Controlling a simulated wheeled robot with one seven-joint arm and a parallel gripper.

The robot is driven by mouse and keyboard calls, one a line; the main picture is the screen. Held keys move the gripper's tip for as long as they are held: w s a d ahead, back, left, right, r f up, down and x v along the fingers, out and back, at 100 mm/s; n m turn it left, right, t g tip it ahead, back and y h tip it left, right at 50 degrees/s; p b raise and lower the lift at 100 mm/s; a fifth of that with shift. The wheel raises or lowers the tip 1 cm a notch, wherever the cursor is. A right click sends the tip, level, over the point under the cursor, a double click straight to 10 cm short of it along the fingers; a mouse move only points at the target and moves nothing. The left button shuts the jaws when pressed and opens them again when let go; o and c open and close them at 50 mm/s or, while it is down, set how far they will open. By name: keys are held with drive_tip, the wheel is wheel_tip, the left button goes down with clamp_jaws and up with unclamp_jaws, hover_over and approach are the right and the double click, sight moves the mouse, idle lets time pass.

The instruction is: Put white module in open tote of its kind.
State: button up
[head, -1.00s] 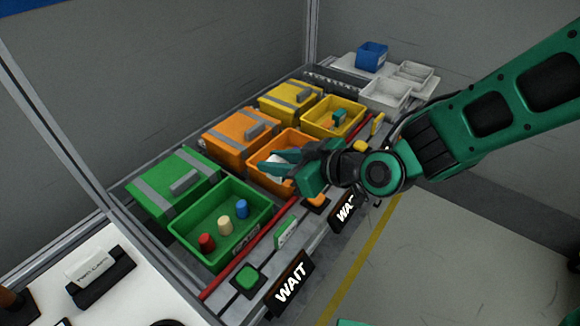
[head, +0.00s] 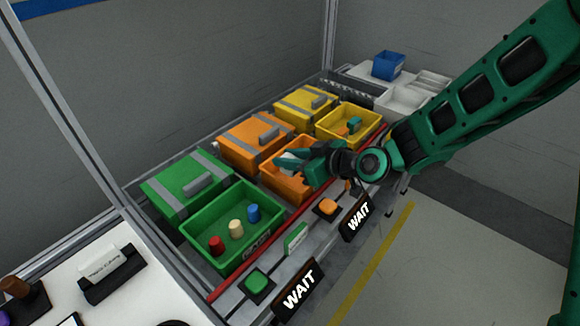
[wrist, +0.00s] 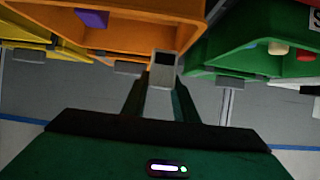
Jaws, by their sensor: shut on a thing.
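My gripper (head: 291,160) is shut on the white module (wrist: 163,72), a small pale block with a dark patch on its end. In the head view the gripper is at the open orange tote (head: 272,182); its exact height over the tote cannot be told. The wrist view shows this tote (wrist: 130,38) beside the module, with a purple piece (wrist: 92,18) in it. The open green tote (head: 205,258) holds a red, a cream and a blue piece. The open yellow tote (head: 333,134) holds a small teal piece.
Lidded green (head: 165,197), orange (head: 240,140) and yellow (head: 303,103) totes stand behind the open ones. A red rail (head: 265,262) runs along the front, with buttons and two WAIT signs (head: 300,288). A blue bin (head: 389,65) and white trays stand at the far end.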

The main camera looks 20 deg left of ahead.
drive_tip(key=shift+w+a+f, duration=0.15)
drive_tip(key=shift+w+f, duration=0.2)
drive_tip(key=shift+w, duration=0.15)
drive_tip(key=shift+w+a+f, duration=0.15)
drive_tip(key=shift+w+f, duration=0.15)
drive_tip(key=shift+w, duration=0.2)
drive_tip(key=shift+f, duration=1.95)
drive_tip(key=shift+f, duration=0.6)
drive_tip(key=o, duration=0.8)
drive_tip(key=shift+r, duration=0.55)
drive_tip(key=v, duration=1.2)
drive_tip(key=shift+d, duration=0.1)
